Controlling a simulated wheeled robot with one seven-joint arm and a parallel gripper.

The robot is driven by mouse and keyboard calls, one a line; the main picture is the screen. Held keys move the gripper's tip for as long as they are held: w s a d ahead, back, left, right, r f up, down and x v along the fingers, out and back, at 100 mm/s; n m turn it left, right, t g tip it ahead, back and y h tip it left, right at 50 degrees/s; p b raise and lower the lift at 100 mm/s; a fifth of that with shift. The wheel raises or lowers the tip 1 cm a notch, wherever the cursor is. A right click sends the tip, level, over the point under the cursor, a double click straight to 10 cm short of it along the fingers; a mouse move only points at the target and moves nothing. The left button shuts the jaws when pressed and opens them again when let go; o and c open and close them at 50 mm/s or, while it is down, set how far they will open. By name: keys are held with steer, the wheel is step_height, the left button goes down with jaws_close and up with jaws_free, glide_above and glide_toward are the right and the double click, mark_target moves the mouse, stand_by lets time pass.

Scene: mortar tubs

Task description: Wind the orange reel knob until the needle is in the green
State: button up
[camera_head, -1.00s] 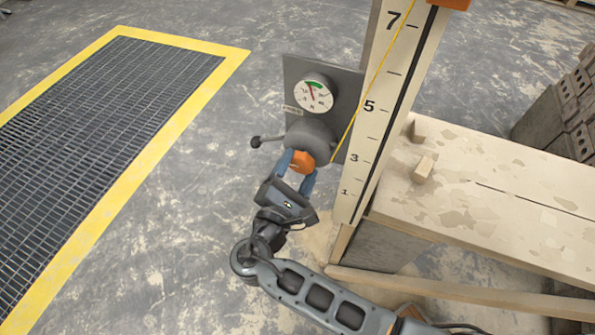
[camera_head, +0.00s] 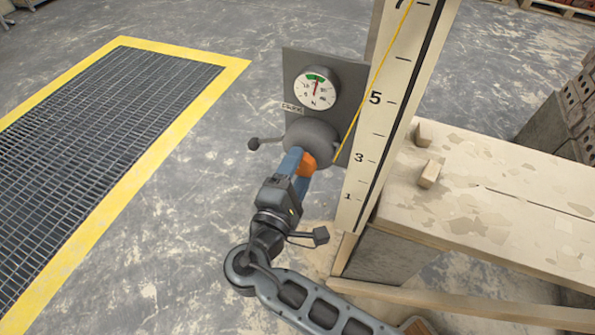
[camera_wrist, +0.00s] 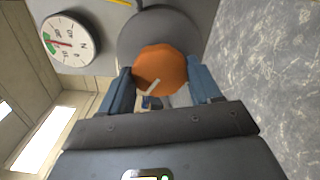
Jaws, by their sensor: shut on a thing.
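The orange reel knob (camera_head: 308,165) sits on the front of a round dark grey reel (camera_head: 311,138). My gripper (camera_head: 300,170) is shut on the knob, with a blue finger on each side. The wrist view also shows the knob (camera_wrist: 160,70) between the fingers. Above the reel is a round white gauge (camera_head: 316,90) on a grey plate (camera_head: 349,88). Its red needle points almost straight up, at the green arc (camera_head: 316,78). In the wrist view the gauge (camera_wrist: 68,43) is turned sideways, and the needle points left toward green.
A yellow line runs from the reel up past a numbered post (camera_head: 385,110). A bench (camera_head: 500,200) with small wooden blocks stands right. A yellow-edged floor grate (camera_head: 110,100) lies left.

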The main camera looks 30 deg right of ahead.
steer(key=shift+f, duration=0.1)
stand_by(0.3)
steer(key=o, duration=1.1)
steer(key=shift+c, duration=0.2)
steer(key=v, duration=0.8)
steer(key=shift+b, duration=0.3)
